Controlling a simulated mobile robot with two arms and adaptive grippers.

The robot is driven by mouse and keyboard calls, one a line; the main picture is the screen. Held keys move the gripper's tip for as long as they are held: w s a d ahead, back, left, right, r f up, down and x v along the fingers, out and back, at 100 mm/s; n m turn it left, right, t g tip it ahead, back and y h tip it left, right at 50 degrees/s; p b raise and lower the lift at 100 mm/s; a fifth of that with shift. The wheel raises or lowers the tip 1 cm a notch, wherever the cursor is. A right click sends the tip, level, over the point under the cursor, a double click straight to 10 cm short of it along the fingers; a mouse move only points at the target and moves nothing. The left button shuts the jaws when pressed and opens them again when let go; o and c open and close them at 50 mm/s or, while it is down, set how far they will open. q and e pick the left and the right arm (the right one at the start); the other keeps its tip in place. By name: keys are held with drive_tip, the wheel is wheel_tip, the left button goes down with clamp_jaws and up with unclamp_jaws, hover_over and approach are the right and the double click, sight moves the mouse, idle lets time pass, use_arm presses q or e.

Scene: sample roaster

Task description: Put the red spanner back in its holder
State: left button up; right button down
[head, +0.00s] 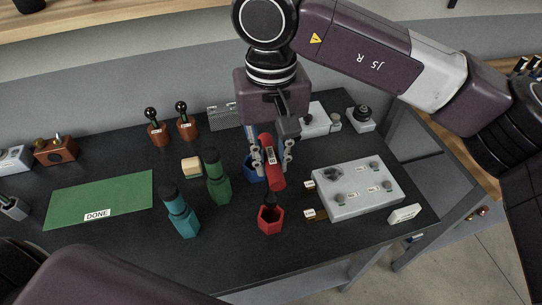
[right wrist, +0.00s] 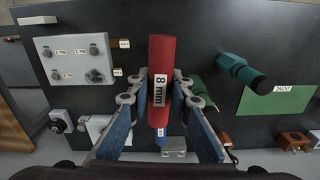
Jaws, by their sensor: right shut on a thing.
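The red spanner (head: 269,172) has a thick red handle with an "8 mm" label, which reads clearly in the right wrist view (right wrist: 161,60). My right gripper (head: 271,158) is shut on this handle, with a blue-padded finger on each side. The spanner is close to upright, its dark end pointing down. The red holder (head: 270,223), a six-sided cup on the dark table, is directly below it. The dark end shows at the holder's mouth; I cannot tell whether it is inside or just above. The holder is hidden in the right wrist view. My left gripper is out of view.
A green tool (head: 217,180) and a teal tool (head: 182,217) stand left of the red holder. A grey panel (head: 352,195) with knobs lies right. A green "DONE" mat (head: 100,196) lies far left.

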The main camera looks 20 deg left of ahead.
drive_tip(key=b, duration=0.6)
hover_over(271, 198)
drive_tip(key=shift+w+a+f, duration=0.1)
drive_tip(key=shift+w+f, duration=0.05)
drive_tip(key=shift+f, duration=1.6)
drive_tip(key=shift+w+f, duration=0.15)
drive_tip(key=shift+f, duration=1.55)
drive_tip(key=shift+f+b, duration=0.25)
drive_tip(key=shift+b, duration=0.2)
drive_tip(key=shift+f+b, duration=1.25)
drive_tip(key=shift+f, duration=0.05)
drive_tip(key=c, duration=1.7)
unclamp_jaws()
drive_tip(key=shift+o, duration=0.2)
wheel_tip(271, 198, up, 12)
drive_tip(key=shift+r, duration=0.1)
